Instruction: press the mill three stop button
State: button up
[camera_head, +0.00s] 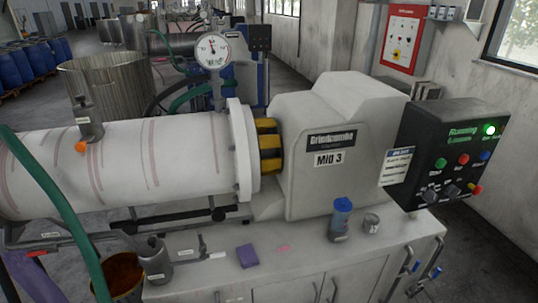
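The mill (335,110) carries a sign reading "Mill 3" (329,158). Its black control panel (425,130) is on the right end of the housing. A red button (463,159) sits in the panel's middle row between a green button (441,163) and a blue one (485,155). A red knob on a yellow base (475,188) is at the lower right, beside dark knobs (453,191). The small labels are too blurred to show which is the stop. A green lamp (489,129) glows beside green "Running" lettering. My gripper is not in view.
A blue-capped jar (341,218), a small tin (371,223) and a purple block (247,256) stand on the cabinet top (310,248). A green hose (62,205) crosses the left. A red box (402,40) hangs on the wall behind. Space before the panel looks clear.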

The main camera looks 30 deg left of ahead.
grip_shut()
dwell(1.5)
